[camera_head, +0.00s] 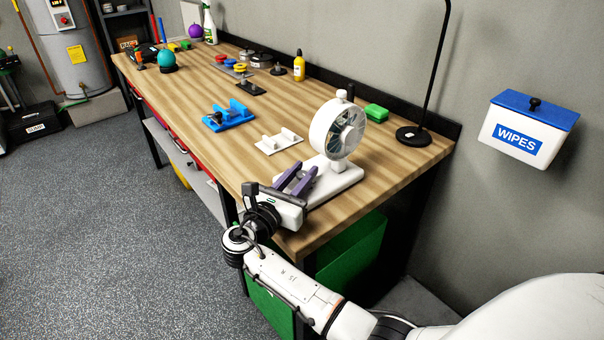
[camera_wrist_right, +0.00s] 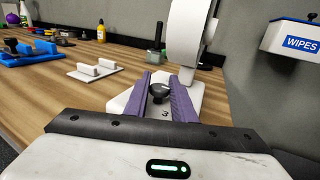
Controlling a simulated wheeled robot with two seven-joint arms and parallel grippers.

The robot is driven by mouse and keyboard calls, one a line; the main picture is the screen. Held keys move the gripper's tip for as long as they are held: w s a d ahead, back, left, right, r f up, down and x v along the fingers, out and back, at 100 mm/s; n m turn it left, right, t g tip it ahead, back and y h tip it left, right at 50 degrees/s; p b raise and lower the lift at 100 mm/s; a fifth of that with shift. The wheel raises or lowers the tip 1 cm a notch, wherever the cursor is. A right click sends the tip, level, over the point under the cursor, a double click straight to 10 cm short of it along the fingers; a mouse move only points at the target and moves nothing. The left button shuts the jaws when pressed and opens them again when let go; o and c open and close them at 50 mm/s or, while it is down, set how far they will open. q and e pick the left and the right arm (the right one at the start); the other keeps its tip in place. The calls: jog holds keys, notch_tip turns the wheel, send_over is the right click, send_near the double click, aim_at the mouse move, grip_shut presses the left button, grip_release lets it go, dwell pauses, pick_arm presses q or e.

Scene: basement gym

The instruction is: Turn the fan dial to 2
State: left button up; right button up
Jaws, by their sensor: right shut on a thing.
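The white fan (camera_head: 338,178) stands at the near right end of the wooden workbench, its round head raised on a post above a flat base. In the right wrist view the fan base (camera_wrist_right: 122,101) lies ahead of me with a small dark dial (camera_wrist_right: 160,91) on it. A printed "3" shows on the base just on the near side of the dial; other marks are hidden or too small to read. My right gripper (camera_head: 301,174) reaches over the base with its purple fingers on either side of the dial, shut on it. My left gripper is not in view.
A white stand (camera_head: 279,142) and a blue holder (camera_head: 229,116) sit left of the fan. A green block (camera_head: 376,113) and black lamp base (camera_head: 413,136) are behind it. A green bin (camera_head: 355,248) is below the bench; a wipes box (camera_head: 528,124) hangs on the wall.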

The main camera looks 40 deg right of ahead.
jog(key=o, duration=1)
jog(key=v, duration=1)
jog(key=shift+a+b, duration=0.1)
jog(key=shift+b, duration=0.2)
